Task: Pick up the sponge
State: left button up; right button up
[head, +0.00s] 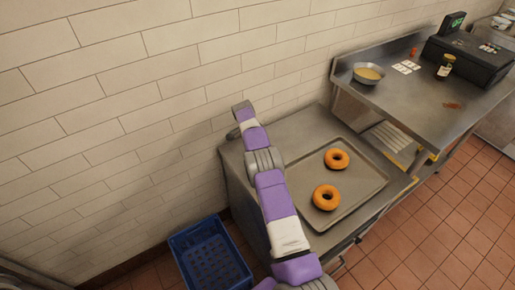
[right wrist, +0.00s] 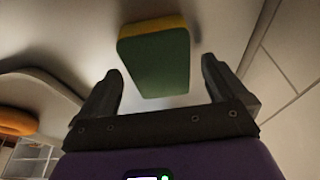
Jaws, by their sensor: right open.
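The sponge (right wrist: 155,62) shows in the right wrist view as a block with a large green face and a yellow layer along its top edge. It lies ahead of my right gripper (right wrist: 160,73), between the lines of the two fingers. The fingers are open, with visible room on both sides of the sponge, and I see no contact. In the head view I cannot make out the sponge; my purple and white arm covers part of the steel counter (head: 232,165). My left gripper is not in view.
A tray (head: 375,185) holds two bagels (head: 326,197) (head: 337,159) right of my arm. A tiled wall (head: 120,110) runs close behind the counter. A blue crate (head: 208,258) stands on the floor. A bowl (head: 369,73) and a jar (head: 445,67) stand on the further table.

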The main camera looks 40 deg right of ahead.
jog(key=shift+f, duration=0.25)
jog(key=shift+c, duration=0.3)
jog(key=c, duration=1)
jog(key=shift+c, duration=0.2)
jog(key=shift+r, duration=0.5)
notch_tip(320, 180, up, 10)
jog(key=p, duration=0.3)
jog(key=shift+f, duration=0.2)
